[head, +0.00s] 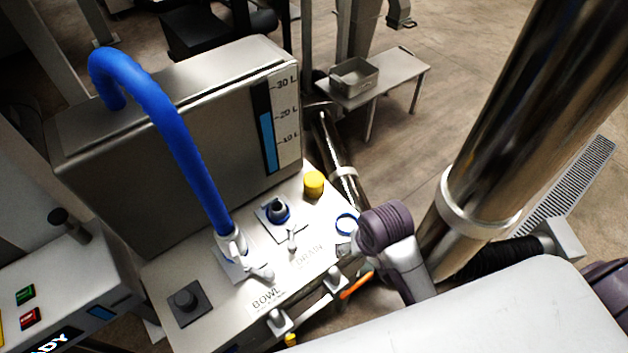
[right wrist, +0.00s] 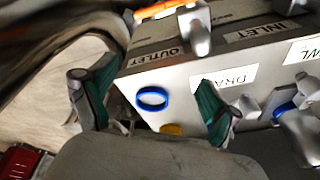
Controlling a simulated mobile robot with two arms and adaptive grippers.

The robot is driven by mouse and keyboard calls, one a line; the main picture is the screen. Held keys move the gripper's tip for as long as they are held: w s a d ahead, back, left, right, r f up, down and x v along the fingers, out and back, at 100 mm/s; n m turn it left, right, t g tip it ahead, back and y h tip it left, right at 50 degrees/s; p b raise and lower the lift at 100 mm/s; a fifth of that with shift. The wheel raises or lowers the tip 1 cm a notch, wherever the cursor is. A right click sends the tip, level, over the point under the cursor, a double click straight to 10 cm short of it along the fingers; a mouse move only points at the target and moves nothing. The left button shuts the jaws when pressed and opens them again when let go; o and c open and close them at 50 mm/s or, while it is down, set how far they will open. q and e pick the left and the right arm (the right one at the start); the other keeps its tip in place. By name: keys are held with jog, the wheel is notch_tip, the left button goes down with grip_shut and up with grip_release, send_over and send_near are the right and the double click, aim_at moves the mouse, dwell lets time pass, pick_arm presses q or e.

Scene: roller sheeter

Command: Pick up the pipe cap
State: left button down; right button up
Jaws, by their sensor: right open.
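The pipe cap appears to be the yellow cylinder (head: 313,184) standing upright on the pale panel, near its far right edge in the head view. In the right wrist view only part of the yellow cap (right wrist: 172,129) shows, low between the fingers and partly hidden behind the gripper body. My right gripper (right wrist: 142,82) is open, its two green-padded fingers apart with nothing held. In the head view my right arm is beside the panel's right edge, and the fingers cannot be made out there. My left gripper is not in view.
A blue ring (head: 346,223) lies on the panel near the cap; it also shows between the fingers in the right wrist view (right wrist: 152,98). A metal pipe (head: 335,150) runs behind the panel.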

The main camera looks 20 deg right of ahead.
aim_at(314, 178)
jog(key=w+m, duration=0.1)
jog(key=w, duration=0.3)
jog(key=w+r+m, duration=0.1)
jog(key=w+m, duration=0.1)
jog(key=w, duration=0.2)
jog(key=w+a+r+m+g, duration=0.1)
jog(key=w+m, duration=0.1)
jog(key=w, duration=0.2)
jog(key=shift+a+r, duration=0.1)
jog(key=shift+r, duration=0.05)
jog(key=w+a+r+m+g, duration=0.25)
jog(key=w+r+m, duration=0.45)
jog(key=w, duration=0.4)
jog(key=shift+n+t, duration=0.4)
jog(key=shift+t, duration=0.05)
jog(key=f, duration=0.3)
jog(key=f+p, duration=0.1)
jog(key=f, duration=0.2)
jog(key=shift+s+f, duration=0.2)
jog(key=shift+f, duration=0.05)
jog(key=shift+w+f, duration=0.2)
jog(key=shift+f, duration=1.2)
jog(key=shift+w+f, duration=0.2)
jog(key=shift+f, duration=1.15)
jog(key=c, duration=1.2)
